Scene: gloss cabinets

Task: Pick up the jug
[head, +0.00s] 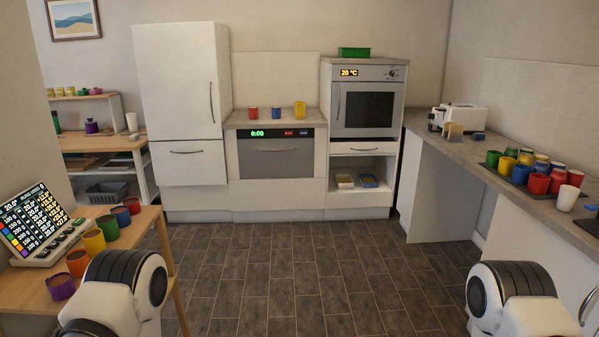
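No vessel here is clearly recognisable as the jug. A purple lidded vessel (91,127) stands on the wooden shelf unit at the back left, too small to identify. Both are across the room from me. White and black parts of my two arms show at the bottom left and bottom right, but neither gripper shows.
A wooden table (142,222) at left holds cups and a display panel (35,222). The right counter (470,150) carries a toaster (458,117) and several coloured cups. A tall white cabinet (181,80) and an oven (368,102) line the back. The tiled floor (290,270) between is clear.

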